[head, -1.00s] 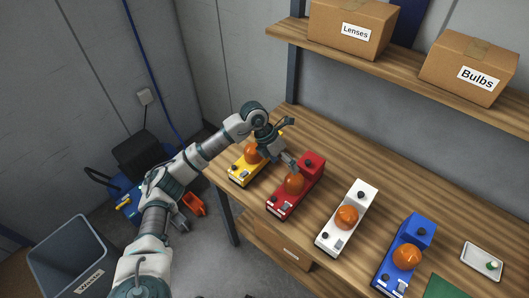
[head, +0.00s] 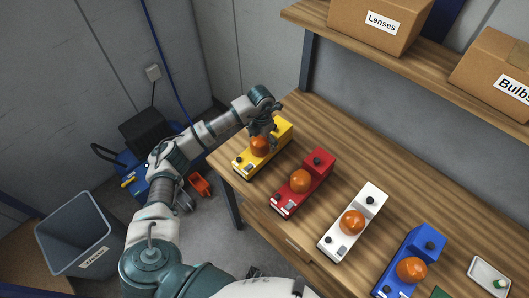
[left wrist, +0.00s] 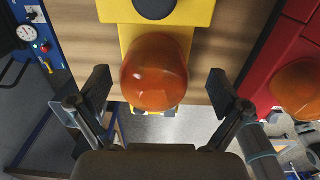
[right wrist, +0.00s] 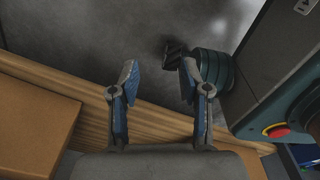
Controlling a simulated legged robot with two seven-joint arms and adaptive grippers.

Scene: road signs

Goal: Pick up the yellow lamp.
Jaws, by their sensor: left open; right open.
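The yellow lamp (head: 245,161), a yellow base with an orange dome, stands on the wooden workbench (head: 355,160) at the left end of a row. My left gripper (head: 265,137) is over it and partly covers its middle. In the left wrist view the orange dome of the yellow lamp (left wrist: 155,72) appears between the two open fingers (left wrist: 160,88), with a gap on each side. How far the fingertips are above the base is hard to tell. My right gripper (right wrist: 159,72) is open and empty beside a wooden edge.
A red lamp (head: 287,197) stands close to the right of the yellow one, then a white lamp (head: 336,241) and a blue lamp (head: 427,241). A shelf (head: 300,14) with boxes hangs above the bench. A waste bin (head: 83,219) stands left.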

